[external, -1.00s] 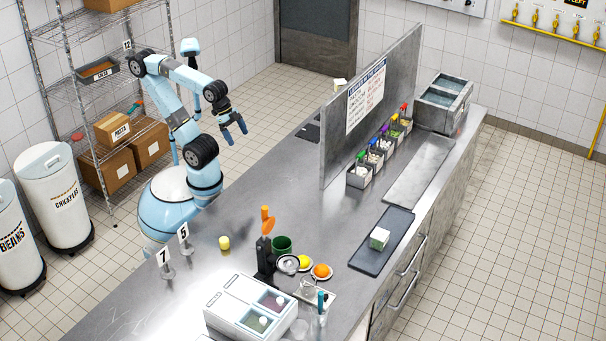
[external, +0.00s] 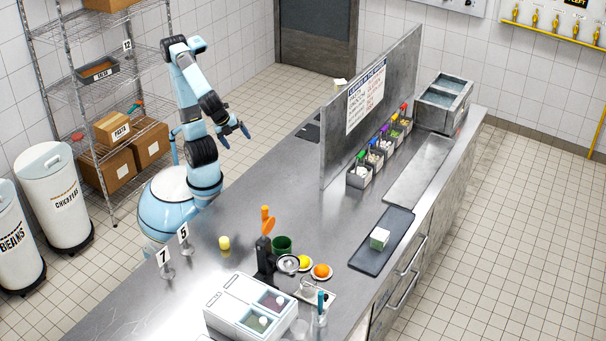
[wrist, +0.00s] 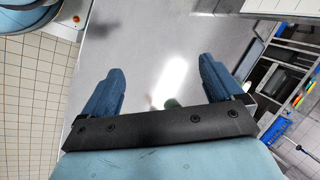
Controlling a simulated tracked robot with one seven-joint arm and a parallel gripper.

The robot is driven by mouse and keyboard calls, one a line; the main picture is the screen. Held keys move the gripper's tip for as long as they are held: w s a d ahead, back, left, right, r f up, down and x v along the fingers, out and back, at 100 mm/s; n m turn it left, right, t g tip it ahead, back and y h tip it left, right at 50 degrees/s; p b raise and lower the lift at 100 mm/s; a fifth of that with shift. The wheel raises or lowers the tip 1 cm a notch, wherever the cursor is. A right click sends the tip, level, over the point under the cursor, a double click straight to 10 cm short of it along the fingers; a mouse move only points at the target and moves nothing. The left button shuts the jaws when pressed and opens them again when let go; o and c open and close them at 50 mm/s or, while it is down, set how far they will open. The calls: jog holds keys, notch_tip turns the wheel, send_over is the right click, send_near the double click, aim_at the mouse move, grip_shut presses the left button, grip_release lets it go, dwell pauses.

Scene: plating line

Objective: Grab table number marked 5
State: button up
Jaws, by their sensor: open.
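The table number marked 5 (external: 183,233) is a white card on a small metal stand near the counter's left edge in the external view. A card marked 7 (external: 164,257) stands just in front and to the left of it. My gripper (external: 236,137) is open and empty, raised above the counter, well behind and to the right of the card. I cannot make out the table number in the wrist view.
A yellow cylinder (external: 224,243) stands right of the cards. A steel partition (external: 335,150) rises behind. The counter's middle is clear.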

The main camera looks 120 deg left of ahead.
jog(key=w+d+r+m+t+y, duration=0.1)
jog(key=d+m+t+y, duration=0.15)
jog(key=d+m, duration=0.6)
jog(key=w+d+m+t+y, duration=0.15)
jog(key=d+m+t, duration=0.35)
jog(key=d, duration=0.6)
jog(key=s+d+m+t+h, duration=0.3)
jog(key=s+d+m, duration=0.3)
jog(key=d, duration=0.5)
jog(key=s+d+m+t+h, duration=0.4)
jog(key=s+d+m, duration=0.25)
jog(key=d, duration=0.35)
jog(key=n, duration=0.1)
send_near(182, 229)
jog(key=shift+y, duration=0.4)
jog(key=w, duration=0.4)
jog(key=w+a+f, duration=0.1)
jog(key=w, duration=0.1)
jog(key=shift+w+d+r, duration=0.1)
jog(key=shift+w, duration=1.3)
jog(key=shift+w+r, duration=0.1)
jog(key=shift+w, duration=1.3)
jog(key=c, duration=1.5)
jog(key=shift+r, duration=0.1)
